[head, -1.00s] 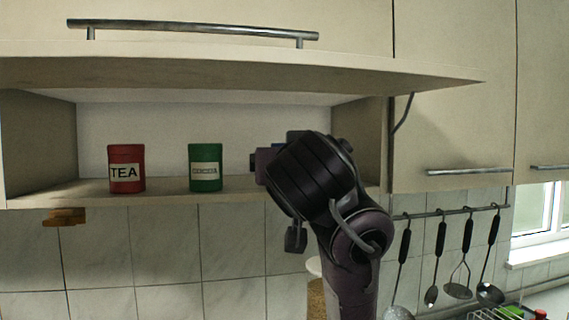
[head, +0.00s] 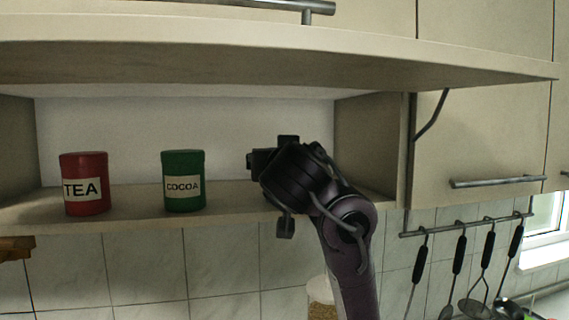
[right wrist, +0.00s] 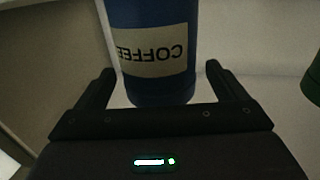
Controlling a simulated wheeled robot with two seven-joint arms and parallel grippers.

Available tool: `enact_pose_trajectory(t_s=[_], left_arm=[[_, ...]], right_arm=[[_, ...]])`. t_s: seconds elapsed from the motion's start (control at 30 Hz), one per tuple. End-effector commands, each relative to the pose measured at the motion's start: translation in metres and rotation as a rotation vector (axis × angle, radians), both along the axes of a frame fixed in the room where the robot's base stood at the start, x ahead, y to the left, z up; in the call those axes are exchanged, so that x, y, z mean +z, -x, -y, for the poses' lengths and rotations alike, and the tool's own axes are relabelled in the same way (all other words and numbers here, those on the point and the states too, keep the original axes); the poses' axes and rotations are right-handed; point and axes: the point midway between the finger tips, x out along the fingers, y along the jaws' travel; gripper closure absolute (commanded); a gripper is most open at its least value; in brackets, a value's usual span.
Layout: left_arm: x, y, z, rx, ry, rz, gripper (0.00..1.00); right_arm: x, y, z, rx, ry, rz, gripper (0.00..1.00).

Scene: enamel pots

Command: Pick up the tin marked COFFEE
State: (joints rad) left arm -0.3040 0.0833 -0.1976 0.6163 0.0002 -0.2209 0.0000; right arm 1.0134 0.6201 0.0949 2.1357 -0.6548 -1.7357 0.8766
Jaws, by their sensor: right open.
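The blue tin (right wrist: 152,75) marked COFFEE shows in the right wrist view, its label upside down. My right gripper (right wrist: 160,69) is open, with one finger on each side of the tin's lower part; small gaps show beside it. I cannot tell how deep the tin sits between the fingers. In the head view this tin is hidden behind my right arm, whose dark wrist reaches to the shelf. My left gripper is in neither current view.
The green COCOA tin (head: 184,181) and red TEA tin (head: 84,184) stand left on the cabinet shelf (head: 130,201). The raised cabinet door (head: 250,60) hangs above. The shelf's right side wall (head: 365,150) is close to my arm. Utensils (head: 457,262) hang at right.

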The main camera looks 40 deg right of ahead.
Motion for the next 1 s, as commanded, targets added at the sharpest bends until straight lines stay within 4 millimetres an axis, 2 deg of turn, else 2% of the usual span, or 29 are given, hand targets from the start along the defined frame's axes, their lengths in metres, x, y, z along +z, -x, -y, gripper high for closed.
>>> enact_pose_trajectory(t_s=[0.13, 0.37, 0.47, 0.8, 1.0], left_arm=[[0.0081, -0.0052, 0.0010, 0.000, 0.002, 0.009, 0.64], [0.0073, -0.0082, 0.0033, 0.000, 0.005, 0.013, 0.64], [0.0072, -0.0080, 0.0036, -0.001, 0.005, 0.012, 0.64], [0.0069, -0.0063, 0.0051, -0.003, 0.007, 0.010, 0.64], [0.0070, -0.0057, 0.0052, -0.003, 0.007, 0.009, 0.64]], right_arm=[[0.0005, -0.0109, 0.0096, -0.002, 0.001, -0.002, 0.09], [-0.0008, -0.0122, 0.0101, 0.000, 0.000, 0.001, 0.09], [-0.0008, -0.0122, 0.0101, 0.000, 0.000, 0.001, 0.19], [-0.0009, -0.0121, 0.0100, 0.000, 0.000, 0.000, 0.63], [-0.0004, -0.0120, 0.0100, 0.000, 0.000, 0.001, 0.63]])
